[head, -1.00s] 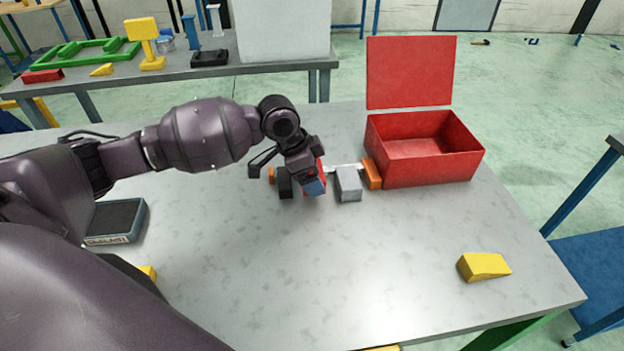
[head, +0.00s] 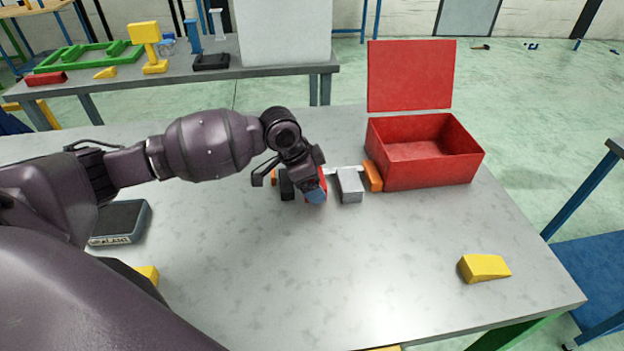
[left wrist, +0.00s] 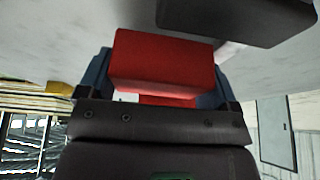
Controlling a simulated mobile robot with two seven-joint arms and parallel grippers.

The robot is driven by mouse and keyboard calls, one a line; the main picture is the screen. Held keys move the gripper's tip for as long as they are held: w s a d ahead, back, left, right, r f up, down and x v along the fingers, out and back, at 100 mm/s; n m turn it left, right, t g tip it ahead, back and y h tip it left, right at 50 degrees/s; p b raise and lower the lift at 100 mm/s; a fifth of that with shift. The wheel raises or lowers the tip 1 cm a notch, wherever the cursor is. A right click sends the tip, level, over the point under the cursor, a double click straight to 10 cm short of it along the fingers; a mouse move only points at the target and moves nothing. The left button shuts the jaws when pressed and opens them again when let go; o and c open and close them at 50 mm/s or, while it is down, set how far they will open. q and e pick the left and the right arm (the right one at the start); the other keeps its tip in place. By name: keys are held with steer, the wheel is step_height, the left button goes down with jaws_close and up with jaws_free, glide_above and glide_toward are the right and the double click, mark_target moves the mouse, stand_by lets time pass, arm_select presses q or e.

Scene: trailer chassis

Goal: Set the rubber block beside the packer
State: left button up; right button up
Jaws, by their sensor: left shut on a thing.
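My left gripper (head: 314,186) is shut on a red block, low over the table in the head view. The red block (left wrist: 163,62) sits between its blue fingertips in the left wrist view. In the head view the gripper mostly hides it. A black block (head: 286,185) stands just left of the held block; it also shows in the left wrist view (left wrist: 235,18). A grey block (head: 350,186) stands a little to the right. I cannot tell which block is rubber, which is the packer, or whether the red block touches the table. My right gripper is not in view.
Orange pieces stand at the row's left (head: 272,176) and right (head: 373,176) ends. A white bar (head: 343,168) lies behind. An open red box (head: 425,165) is at the back right. A yellow wedge (head: 484,268) lies at right. The table's front middle is clear.

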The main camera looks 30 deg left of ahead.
arm_select(q)
steer(key=o, duration=0.8)
steer(key=shift+s+f, duration=0.3)
steer(key=shift+f, duration=0.25)
steer(key=shift+s+f, duration=0.25)
steer(key=shift+f, duration=0.3)
steer(key=shift+d, duration=0.1)
steer(key=shift+r, duration=0.1)
steer(key=shift+w+r, duration=0.1)
steer(key=shift+r, duration=0.15)
steer(key=w+p+v, duration=0.1)
steer(key=v, duration=1.2)
steer(key=shift+w+p, duration=0.2)
steer(key=shift+p, duration=0.2)
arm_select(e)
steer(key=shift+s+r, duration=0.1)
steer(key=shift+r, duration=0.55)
arm_select(q)
steer(key=shift+r, duration=0.15)
